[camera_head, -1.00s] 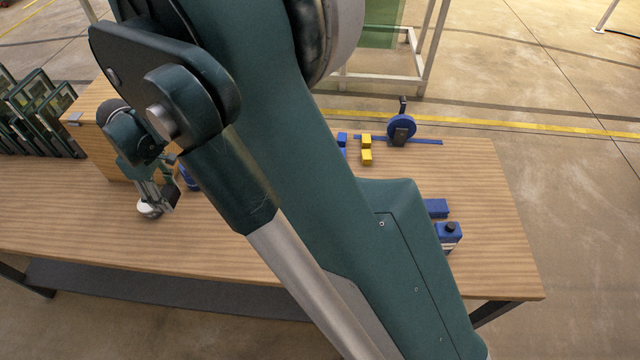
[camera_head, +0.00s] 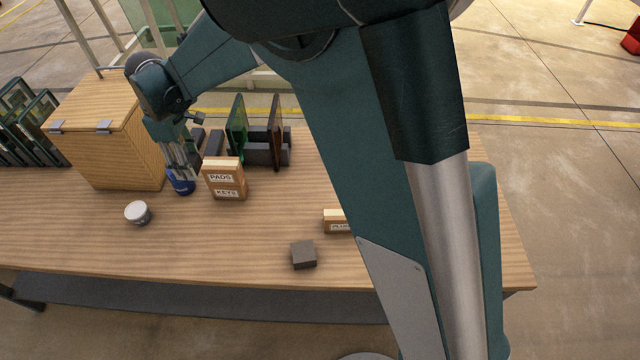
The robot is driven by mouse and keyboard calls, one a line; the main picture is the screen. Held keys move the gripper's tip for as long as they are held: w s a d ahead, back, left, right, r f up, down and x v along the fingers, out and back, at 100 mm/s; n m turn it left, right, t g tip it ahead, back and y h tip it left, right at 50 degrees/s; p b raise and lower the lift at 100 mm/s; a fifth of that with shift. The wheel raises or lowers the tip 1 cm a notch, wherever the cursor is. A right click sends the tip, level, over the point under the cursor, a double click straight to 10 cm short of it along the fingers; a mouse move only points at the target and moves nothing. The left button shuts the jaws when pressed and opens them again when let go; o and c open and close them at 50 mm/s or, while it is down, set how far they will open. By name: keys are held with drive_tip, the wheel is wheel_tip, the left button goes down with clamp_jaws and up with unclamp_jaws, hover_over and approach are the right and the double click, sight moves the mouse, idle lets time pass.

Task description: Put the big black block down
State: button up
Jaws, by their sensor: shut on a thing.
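My gripper (camera_head: 181,172) is at the left part of the table, in front of the wooden box's right side. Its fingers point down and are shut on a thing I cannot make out. Their tips overlap a blue round object (camera_head: 181,187) in the picture; I cannot tell whether they touch it. A dark, nearly black block (camera_head: 303,254) lies on the table near the front edge, well right of my gripper. Other dark blocks (camera_head: 213,143) stand just right of the gripper. I cannot tell which of these is the big black block, or whether it is in the fingers.
A wooden box (camera_head: 110,145) stands left of the gripper. A labelled wooden block stack (camera_head: 224,180) stands close on its right. A white-topped jar (camera_head: 138,212) is in front. Upright panels (camera_head: 274,135) stand behind. The table's front left (camera_head: 60,235) is clear. My arm hides the right.

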drive_tip(key=w+d, duration=0.5)
drive_tip(key=d, duration=0.5)
drive_tip(key=w+d, duration=0.5)
drive_tip(key=d, duration=0.6)
drive_tip(key=b, duration=0.2)
hover_over(325, 183)
wheel_tip(325, 183, down, 11)
drive_tip(key=shift+f, duration=0.15)
drive_tip(key=shift+f, duration=3.1)
drive_tip(key=shift+f, duration=1.9)
drive_tip(key=shift+f+b, duration=0.15)
drive_tip(key=shift+b, duration=0.25)
